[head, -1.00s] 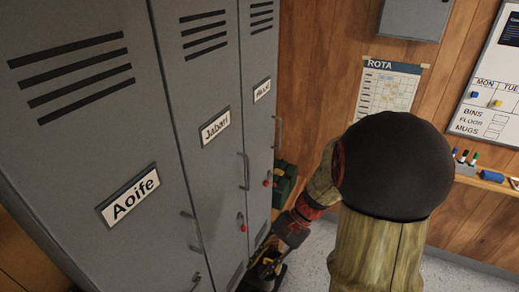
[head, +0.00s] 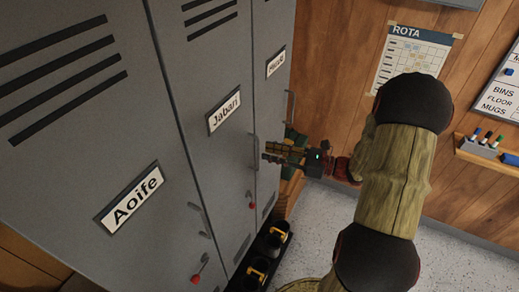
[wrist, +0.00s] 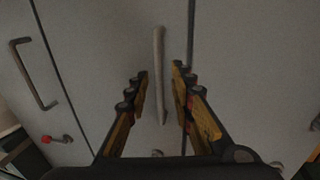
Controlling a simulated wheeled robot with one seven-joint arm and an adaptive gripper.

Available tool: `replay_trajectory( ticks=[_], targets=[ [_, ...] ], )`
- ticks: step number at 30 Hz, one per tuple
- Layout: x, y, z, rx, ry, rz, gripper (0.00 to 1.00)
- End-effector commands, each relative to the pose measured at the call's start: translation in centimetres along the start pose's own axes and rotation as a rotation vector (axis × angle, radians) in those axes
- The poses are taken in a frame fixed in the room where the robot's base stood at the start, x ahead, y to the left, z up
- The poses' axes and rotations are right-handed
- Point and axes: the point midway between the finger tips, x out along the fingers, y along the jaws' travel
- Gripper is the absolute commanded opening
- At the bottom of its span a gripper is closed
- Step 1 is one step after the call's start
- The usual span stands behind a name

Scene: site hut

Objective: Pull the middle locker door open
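The middle locker door (head: 200,75) is grey, labelled "Jabari" (head: 223,110), and looks shut, flush with its neighbours. Its upright bar handle (head: 255,150) is near its right edge. My gripper (head: 268,153) is level with this handle, just in front of it. In the wrist view, the handle (wrist: 158,75) stands between the fingertips of my gripper (wrist: 158,85), with a gap on each side. The fingers are open and hold nothing. A red knob (head: 252,205) sits below the handle on the same door.
The left door (head: 70,130), "Aoife", has its own handle (head: 204,220) and red knob (head: 196,278). The right locker's handle (head: 290,105) is close behind my gripper. Speckled floor (head: 330,225) is open to the right.

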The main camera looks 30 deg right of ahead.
Motion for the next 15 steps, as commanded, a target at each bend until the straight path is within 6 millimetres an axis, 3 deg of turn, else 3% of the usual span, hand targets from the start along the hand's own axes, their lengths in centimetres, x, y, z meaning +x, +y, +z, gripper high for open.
replay_trajectory(
  ticks=[6, 15],
  targets=[
    [3.2, 0.1, 0.0, -0.002, 0.001, 0.004, 0.24],
    [4.7, 0.0, 0.0, -0.002, 0.001, 0.001, 0.24]
  ],
)
